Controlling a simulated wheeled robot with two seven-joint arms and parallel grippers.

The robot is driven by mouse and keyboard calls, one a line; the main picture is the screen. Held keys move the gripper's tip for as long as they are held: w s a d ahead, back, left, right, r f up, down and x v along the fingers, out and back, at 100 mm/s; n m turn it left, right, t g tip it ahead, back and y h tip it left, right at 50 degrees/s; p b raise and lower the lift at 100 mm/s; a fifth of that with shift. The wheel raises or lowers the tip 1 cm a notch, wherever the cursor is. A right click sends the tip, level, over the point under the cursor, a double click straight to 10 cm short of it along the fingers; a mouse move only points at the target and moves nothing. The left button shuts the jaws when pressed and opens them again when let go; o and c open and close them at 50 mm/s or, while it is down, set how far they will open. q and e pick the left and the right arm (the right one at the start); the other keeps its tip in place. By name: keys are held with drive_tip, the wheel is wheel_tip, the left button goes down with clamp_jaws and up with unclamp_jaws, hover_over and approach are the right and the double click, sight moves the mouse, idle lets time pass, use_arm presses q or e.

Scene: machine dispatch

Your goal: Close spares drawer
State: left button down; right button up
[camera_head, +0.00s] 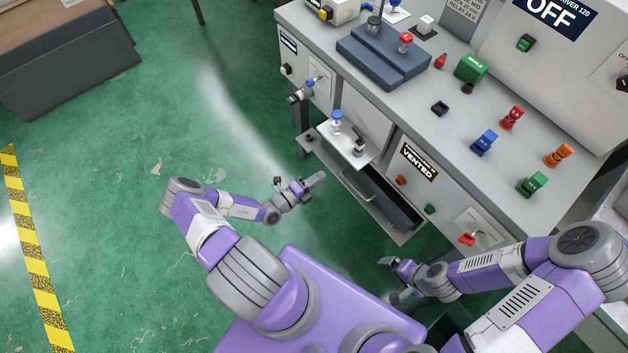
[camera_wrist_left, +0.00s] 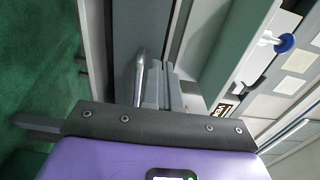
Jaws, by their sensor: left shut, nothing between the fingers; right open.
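The spares drawer (camera_head: 384,203) stands pulled out from the lower front of the grey machine cabinet, with its dark inside showing. Its bar handle (camera_head: 357,190) is on the front face, and the handle also shows in the left wrist view (camera_wrist_left: 140,76). My left gripper (camera_head: 316,180) is shut and empty, just in front of the drawer front, near the handle. In the left wrist view its fingers (camera_wrist_left: 163,84) are together beside the handle; I cannot tell whether they touch it. My right gripper (camera_head: 391,279) is open and empty, in front of the cabinet, below the drawer's right end.
A white shelf (camera_head: 337,147) with a blue-knobbed part juts out above the drawer. The "VENTED" panel (camera_head: 419,162) is to its right, with a red handle (camera_head: 467,239) lower down. Several coloured parts stand on the worktop (camera_head: 440,125).

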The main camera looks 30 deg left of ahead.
use_arm(q)
drive_tip(key=b+x, duration=0.2)
drive_tip(key=x, duration=0.7)
use_arm(e)
wheel_tip(320, 180, down, 2)
drive_tip(key=shift+f, duration=0.15)
use_arm(q)
drive_tip(key=shift+w, duration=0.1)
